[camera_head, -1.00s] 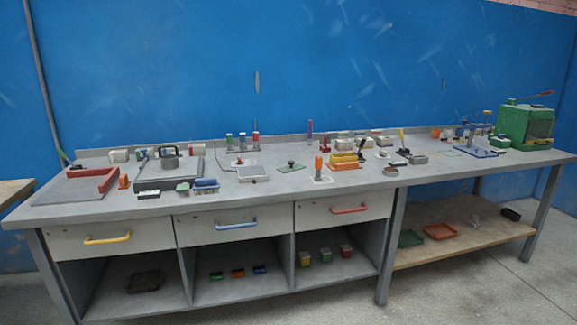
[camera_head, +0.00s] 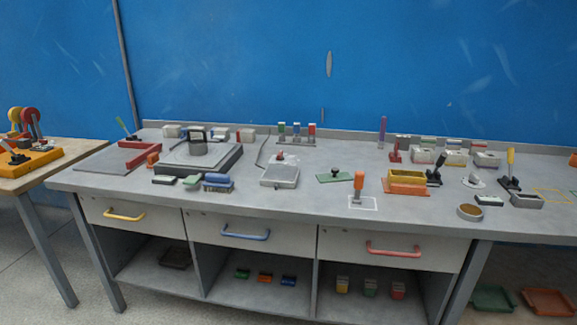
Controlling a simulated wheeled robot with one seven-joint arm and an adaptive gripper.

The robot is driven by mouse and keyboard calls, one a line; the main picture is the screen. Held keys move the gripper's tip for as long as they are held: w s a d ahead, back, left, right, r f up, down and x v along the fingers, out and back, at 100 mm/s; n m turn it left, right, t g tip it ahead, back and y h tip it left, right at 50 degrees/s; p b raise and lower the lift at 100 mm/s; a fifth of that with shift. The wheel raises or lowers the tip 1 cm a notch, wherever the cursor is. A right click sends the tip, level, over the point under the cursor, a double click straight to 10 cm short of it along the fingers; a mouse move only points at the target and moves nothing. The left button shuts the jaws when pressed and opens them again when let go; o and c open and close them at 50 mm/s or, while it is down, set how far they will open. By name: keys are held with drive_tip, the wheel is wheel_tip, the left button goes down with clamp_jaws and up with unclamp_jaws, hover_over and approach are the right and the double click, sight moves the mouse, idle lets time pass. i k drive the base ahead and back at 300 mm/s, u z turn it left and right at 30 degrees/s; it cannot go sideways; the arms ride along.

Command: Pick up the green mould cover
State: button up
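A flat green plate with a black knob on top, which looks like the green mould cover (camera_head: 326,178), lies on the grey workbench (camera_head: 300,205) near the middle of the head view. It sits between a grey block-shaped device (camera_head: 280,176) on its left and an orange-handled tool (camera_head: 358,184) on its right. Nothing lies on top of it. A yellow and orange mould (camera_head: 406,180) stands further right on the bench. My gripper is not in view.
Black-handled clamps (camera_head: 434,177) stand to the right. Drawers with yellow, blue and red handles (camera_head: 393,250) face me. A wooden table (camera_head: 60,158) is at far left.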

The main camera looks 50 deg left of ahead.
sight(335, 176)
drive_tip(key=u, duration=0.9)
drive_tip(key=i, duration=0.9)
drive_tip(key=u, duration=0.85)
